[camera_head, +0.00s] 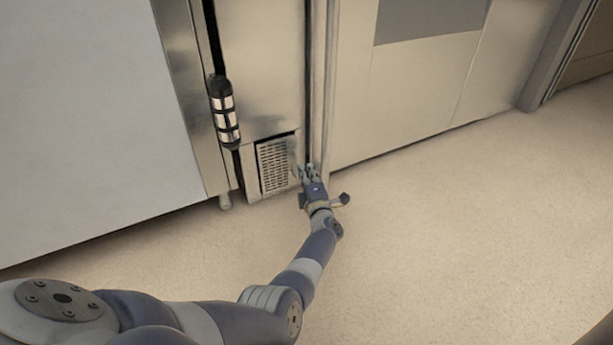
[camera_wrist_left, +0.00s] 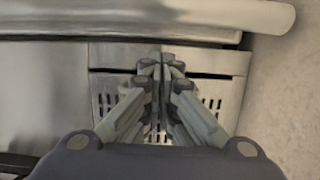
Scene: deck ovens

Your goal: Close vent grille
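The vent grille (camera_head: 275,165) is a light metal panel with rows of slots, low on the narrow cabinet front. A dark gap shows along its top edge, so it stands slightly ajar there. My left gripper (camera_head: 308,172) is at the grille's right edge, low near the floor. In the left wrist view the grille (camera_wrist_left: 212,103) lies behind the fingers, which hide its middle. The left fingers (camera_wrist_left: 161,68) come together at their tips, with nothing visible between them. Whether they touch the grille cannot be told. My right gripper is not in view.
A black-and-silver handle (camera_head: 224,112) sticks out above and left of the grille. A vertical metal post (camera_head: 324,90) stands to its right. A large grey panel (camera_head: 85,120) fills the left. The floor (camera_head: 440,230) is clear to the right.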

